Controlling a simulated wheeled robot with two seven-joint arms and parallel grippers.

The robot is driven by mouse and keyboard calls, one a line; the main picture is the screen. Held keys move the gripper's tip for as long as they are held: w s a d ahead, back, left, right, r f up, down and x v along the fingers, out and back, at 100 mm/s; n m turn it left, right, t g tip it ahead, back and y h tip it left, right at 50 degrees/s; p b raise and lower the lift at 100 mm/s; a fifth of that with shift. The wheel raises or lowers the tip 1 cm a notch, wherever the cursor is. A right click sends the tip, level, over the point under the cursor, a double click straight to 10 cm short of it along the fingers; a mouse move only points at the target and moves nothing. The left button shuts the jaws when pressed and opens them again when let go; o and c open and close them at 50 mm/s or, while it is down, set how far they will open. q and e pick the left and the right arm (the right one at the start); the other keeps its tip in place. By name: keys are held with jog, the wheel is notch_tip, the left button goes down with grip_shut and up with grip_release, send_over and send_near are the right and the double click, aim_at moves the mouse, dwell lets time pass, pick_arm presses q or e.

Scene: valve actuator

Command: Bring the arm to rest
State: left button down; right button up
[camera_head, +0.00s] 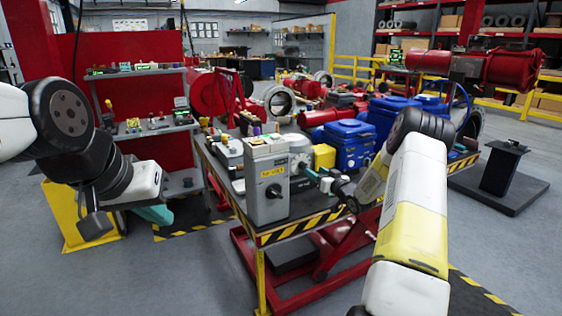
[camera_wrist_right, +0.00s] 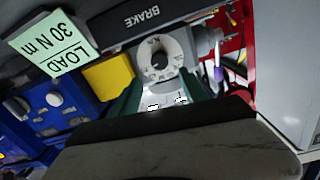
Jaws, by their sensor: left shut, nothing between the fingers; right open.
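My right arm reaches in from the right in the head view, and its gripper (camera_head: 318,178) is beside the bench's front end, facing the brake unit. In the right wrist view the green fingers of this gripper (camera_wrist_right: 163,88) are apart with nothing held. A round grey dial (camera_wrist_right: 158,60) with a dark centre shows beyond them, below the BRAKE label (camera_wrist_right: 146,18). I cannot tell whether the fingers touch anything. My left gripper (camera_head: 155,214) is shut and empty, low at the left, clear of the bench.
A grey box (camera_head: 267,185) with a yellow label stands on the bench (camera_head: 300,226), next to a yellow block (camera_head: 324,157) and blue units (camera_head: 355,143). A LOAD 30 N m sign (camera_wrist_right: 52,45) is close in the wrist view. A shelf rack (camera_head: 150,132) stands behind my left arm.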

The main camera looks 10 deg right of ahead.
jog(key=s+a+r+g+h, duration=0.1)
jog(key=s+r+h, duration=0.1)
jog(key=r, duration=0.4)
jog(key=s+a+r+g+h, duration=0.1)
jog(key=s+a+r+h, duration=0.1)
jog(key=r, duration=0.5)
jog(key=s+a+r+m+g+h, duration=0.1)
jog(key=s+a+r+g, duration=0.15)
jog(key=s+r, duration=0.6)
jog(key=s+a+f+g, duration=0.1)
jog(key=s+a+g, duration=0.2)
jog(key=s, duration=1.5)
jog(key=s+a+f+g+y, duration=0.1)
jog(key=s+a+g, duration=0.2)
jog(key=s, duration=1.4)
jog(key=shift+s+a+m, duration=0.4)
jog(key=shift+a, duration=0.65)
